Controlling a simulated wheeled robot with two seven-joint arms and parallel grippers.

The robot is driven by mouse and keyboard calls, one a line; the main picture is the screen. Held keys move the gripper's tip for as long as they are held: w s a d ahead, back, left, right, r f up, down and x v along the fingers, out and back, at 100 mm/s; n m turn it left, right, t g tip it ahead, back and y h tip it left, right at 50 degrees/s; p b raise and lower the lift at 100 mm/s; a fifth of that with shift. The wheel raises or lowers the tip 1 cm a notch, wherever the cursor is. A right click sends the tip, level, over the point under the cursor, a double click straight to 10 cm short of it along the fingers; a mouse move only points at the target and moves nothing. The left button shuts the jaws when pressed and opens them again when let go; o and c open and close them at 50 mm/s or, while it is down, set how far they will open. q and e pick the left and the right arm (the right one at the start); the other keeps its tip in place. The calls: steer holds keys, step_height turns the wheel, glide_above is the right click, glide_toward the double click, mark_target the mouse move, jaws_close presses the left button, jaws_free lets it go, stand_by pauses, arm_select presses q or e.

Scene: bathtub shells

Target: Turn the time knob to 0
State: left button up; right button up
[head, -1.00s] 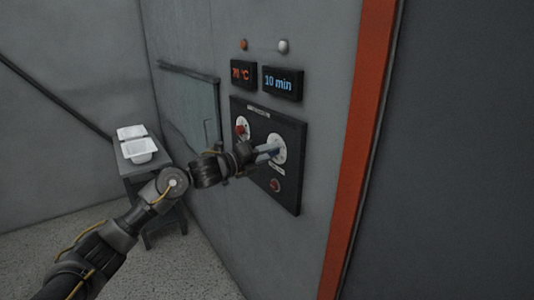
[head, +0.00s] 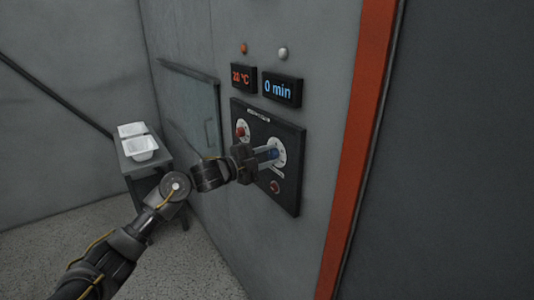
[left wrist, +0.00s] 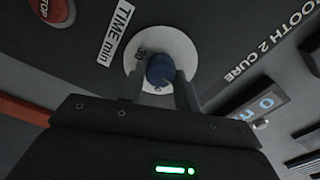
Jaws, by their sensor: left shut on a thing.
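The time knob (head: 273,154) is blue and sits on a white round dial on the dark control panel (head: 290,195). In the left wrist view the blue knob (left wrist: 160,70) shows in front of the dial, beside the label "TIME min". My left gripper (head: 268,155) is at the dial, with one finger on each side of the knob, and is shut on it. The time display (head: 283,88) above the panel reads "0 min" in blue. My right gripper is not in view.
A red knob (head: 241,131) on another dial is close to the left of my gripper. A red button (head: 275,187) is below the time dial. A small table (head: 133,165) with white shells (head: 141,149) stands at the left. An orange post (head: 357,150) is at the right.

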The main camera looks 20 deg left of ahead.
arm_select(q)
steer(key=shift+n, duration=0.6)
steer(key=o, duration=1)
steer(key=b+v, duration=0.3)
steer(key=v, duration=0.7)
steer(key=shift+s+a, duration=0.25)
steer(key=shift+s, duration=0.05)
